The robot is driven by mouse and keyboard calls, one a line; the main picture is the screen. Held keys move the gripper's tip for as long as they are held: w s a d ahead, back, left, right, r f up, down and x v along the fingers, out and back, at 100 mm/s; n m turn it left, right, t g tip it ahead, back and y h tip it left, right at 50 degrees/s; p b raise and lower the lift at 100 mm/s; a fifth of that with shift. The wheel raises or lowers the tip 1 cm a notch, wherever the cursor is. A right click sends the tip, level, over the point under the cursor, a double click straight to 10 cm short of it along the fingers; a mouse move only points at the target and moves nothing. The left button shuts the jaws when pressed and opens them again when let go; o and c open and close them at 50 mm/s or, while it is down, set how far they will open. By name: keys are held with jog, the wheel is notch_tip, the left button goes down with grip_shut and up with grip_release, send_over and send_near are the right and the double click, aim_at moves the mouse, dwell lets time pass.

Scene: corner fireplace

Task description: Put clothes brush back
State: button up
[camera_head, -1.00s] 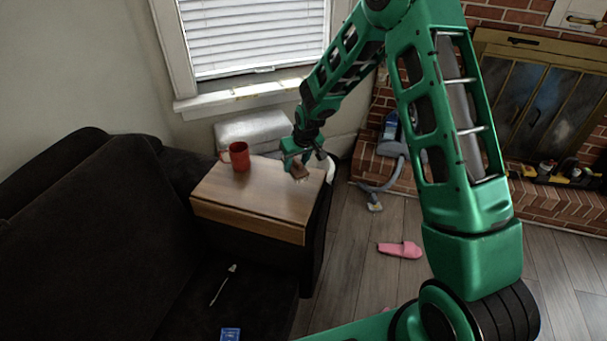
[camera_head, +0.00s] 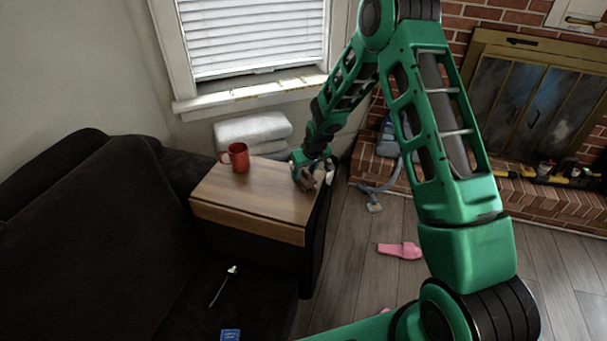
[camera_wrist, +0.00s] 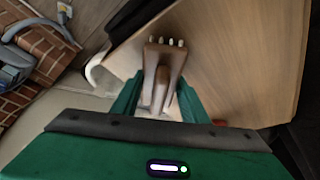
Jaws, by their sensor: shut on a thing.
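The clothes brush (camera_wrist: 164,58) is brown wood with pale bristle tufts showing at its far end in the wrist view. My gripper (camera_wrist: 157,98) is shut on it, with a green finger on each side. In the head view my gripper (camera_head: 304,175) holds the brush (camera_head: 308,182) at the right end of the wooden tray table (camera_head: 245,198). That board lies across the dark sofa's arm. The brush is at or just above the board near its right edge; I cannot tell whether it touches.
A red mug (camera_head: 237,157) stands at the board's back left. A white curved thing (camera_wrist: 93,72) is beside the board's edge. Folded towels (camera_head: 253,131) lie behind it. A vacuum cleaner (camera_head: 388,143) stands right, and a pink slipper (camera_head: 400,250) lies on the floor.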

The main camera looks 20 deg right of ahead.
jog(key=o, duration=1.1)
jog(key=shift+f, duration=0.1)
jog(key=v, duration=1.2)
jog(key=s+d+r+m+g+h, duration=0.1)
jog(key=s+d+r+m, duration=0.1)
jog(key=s+d+r, duration=0.65)
jog(key=s+d+r+m+g+h, duration=0.15)
jog(key=s+d+r, duration=0.45)
jog(key=s, duration=0.6)
jog(key=s+r+m, duration=0.1)
jog(key=s, duration=0.7)
jog(key=s+d+r+m+g+y, duration=0.1)
jog(key=s+m, duration=0.1)
jog(key=s, duration=0.6)
jog(key=s+r+m+g, duration=0.1)
jog(key=s+m, duration=0.1)
jog(key=s, duration=0.6)
jog(key=shift+s+d+r+y, duration=0.3)
jog(key=shift+s+r+y, duration=0.05)
